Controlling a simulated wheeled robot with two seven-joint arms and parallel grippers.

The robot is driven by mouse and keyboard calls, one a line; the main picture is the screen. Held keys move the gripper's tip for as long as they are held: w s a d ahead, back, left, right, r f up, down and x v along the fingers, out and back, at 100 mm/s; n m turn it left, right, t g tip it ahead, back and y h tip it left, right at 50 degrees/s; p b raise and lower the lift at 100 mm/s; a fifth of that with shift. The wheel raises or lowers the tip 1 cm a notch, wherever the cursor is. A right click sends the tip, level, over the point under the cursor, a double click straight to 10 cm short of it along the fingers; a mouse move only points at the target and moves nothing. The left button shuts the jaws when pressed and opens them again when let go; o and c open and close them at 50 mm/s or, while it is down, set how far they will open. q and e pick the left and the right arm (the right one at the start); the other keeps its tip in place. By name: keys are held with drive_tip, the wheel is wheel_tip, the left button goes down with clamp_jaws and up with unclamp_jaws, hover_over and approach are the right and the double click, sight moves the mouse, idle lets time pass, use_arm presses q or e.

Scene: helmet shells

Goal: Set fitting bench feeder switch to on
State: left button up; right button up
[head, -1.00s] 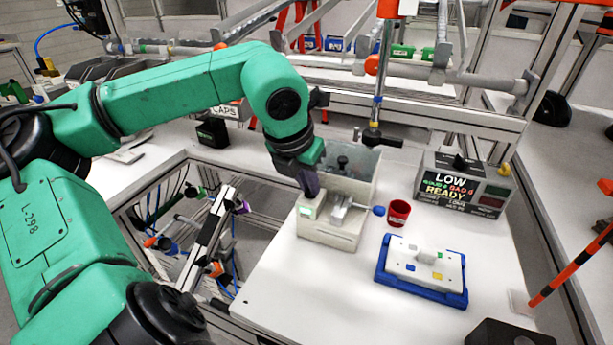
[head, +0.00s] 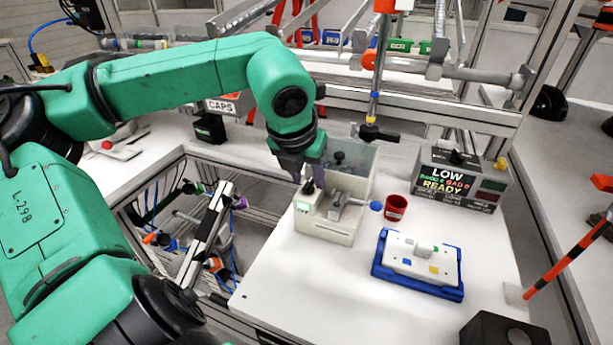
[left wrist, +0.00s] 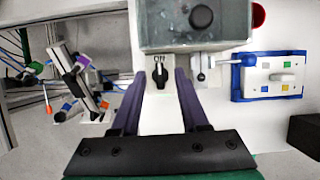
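The feeder (head: 325,225) is a pale box with a grey see-through hopper (head: 358,165), standing on the white bench. Its small black switch (head: 309,187) is on the left part of its top. My left gripper (head: 300,175) is above and behind the switch in the head view. In the left wrist view my left gripper (left wrist: 160,80) has its two purple fingers apart, with the switch between them and gaps on both sides. My right gripper is not seen.
A blue lever knob (head: 376,206) projects from the feeder's right side, near a red cup (head: 395,207). A blue tray (head: 410,284) with a white plate is in front. A display box (head: 460,180) reads LOW and READY. A black block (head: 505,331) lies front right.

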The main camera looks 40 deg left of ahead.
use_arm(q)
drive_tip(key=b+v, duration=0.1)
drive_tip(key=v, duration=1.3)
drive_tip(key=shift+r, duration=0.25)
